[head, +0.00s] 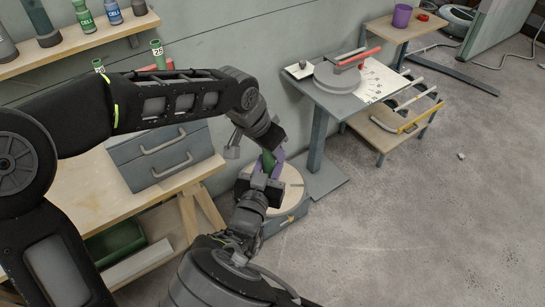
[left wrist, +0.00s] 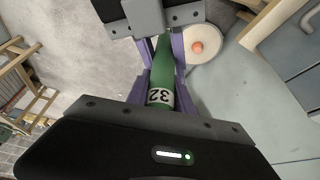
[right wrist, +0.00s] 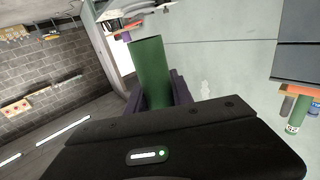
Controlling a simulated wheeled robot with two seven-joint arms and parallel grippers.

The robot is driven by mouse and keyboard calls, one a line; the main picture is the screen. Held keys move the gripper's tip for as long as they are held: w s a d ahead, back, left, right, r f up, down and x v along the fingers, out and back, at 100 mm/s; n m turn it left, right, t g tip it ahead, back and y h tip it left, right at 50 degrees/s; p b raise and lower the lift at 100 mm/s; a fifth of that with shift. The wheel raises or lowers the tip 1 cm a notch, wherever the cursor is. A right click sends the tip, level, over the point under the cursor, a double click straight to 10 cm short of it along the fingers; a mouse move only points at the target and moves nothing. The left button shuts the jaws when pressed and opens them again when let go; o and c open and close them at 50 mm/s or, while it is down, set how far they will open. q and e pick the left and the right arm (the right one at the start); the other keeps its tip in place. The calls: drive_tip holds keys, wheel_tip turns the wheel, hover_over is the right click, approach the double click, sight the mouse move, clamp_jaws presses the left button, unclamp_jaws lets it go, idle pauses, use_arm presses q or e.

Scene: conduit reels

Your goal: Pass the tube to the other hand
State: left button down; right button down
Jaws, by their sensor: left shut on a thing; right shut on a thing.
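The green tube (head: 268,163) is held in the air between my two grippers, in front of the grey wall. In the left wrist view the tube (left wrist: 163,80) carries a white label with "32" and lies between the purple fingers of my left gripper (left wrist: 163,85). The dark gripper body of my other arm is at its far end. In the right wrist view the tube's plain green end (right wrist: 151,75) sticks out past the fingers of my right gripper (right wrist: 158,95). In the head view my left gripper (head: 275,155) is above and my right gripper (head: 266,180) below, both on the tube.
A round-topped reel stand (head: 292,190) is just behind and below the grippers. A wooden bench (head: 75,215) with a grey toolbox (head: 160,155) stands left. A grey table (head: 330,105) with a bending tool stands behind right. The floor at right is mostly clear.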

use_arm(q)
drive_tip(key=c, duration=1)
unclamp_jaws()
drive_tip(key=shift+c, duration=0.2)
drive_tip(key=v, duration=1.2)
